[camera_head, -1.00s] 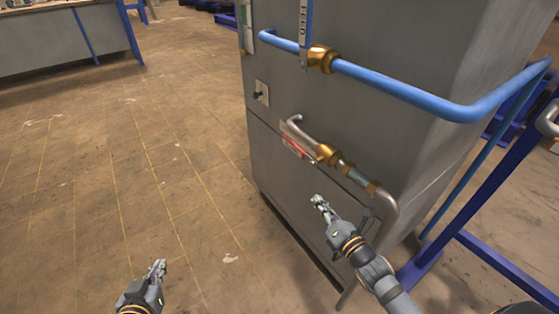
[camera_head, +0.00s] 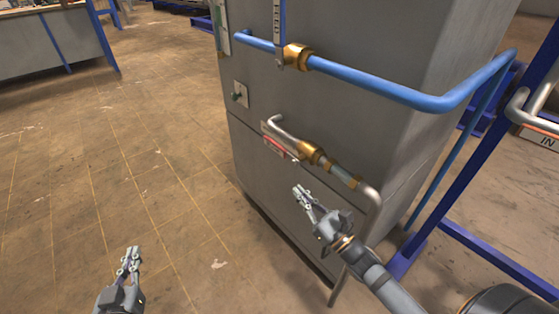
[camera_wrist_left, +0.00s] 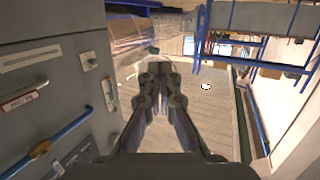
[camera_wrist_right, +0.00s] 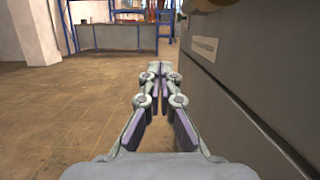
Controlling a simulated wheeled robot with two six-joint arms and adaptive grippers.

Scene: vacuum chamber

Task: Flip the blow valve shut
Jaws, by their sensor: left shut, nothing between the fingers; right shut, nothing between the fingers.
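A brass valve (camera_head: 312,152) sits on the bent grey pipe (camera_head: 370,205) on the cabinet front. A red-and-white strip (camera_head: 275,147) lies beside this pipe, roughly along it; its text is unreadable in the head view. I cannot confirm from lettering that this is the blow valve. A second brass valve (camera_head: 297,56) sits on the blue pipe above, with an upright blue-edged lever (camera_head: 279,25). My right gripper (camera_head: 303,196) is shut and empty, below the lower valve in the picture and apart from it. My left gripper (camera_head: 131,258) is shut and empty over the floor.
The grey cabinet (camera_head: 420,60) fills the middle. A green knob on a plate (camera_head: 239,95) is on its front. A blue frame (camera_head: 480,150) stands at the right. A bench (camera_head: 50,45) is far left. The tiled floor (camera_head: 100,170) between is clear.

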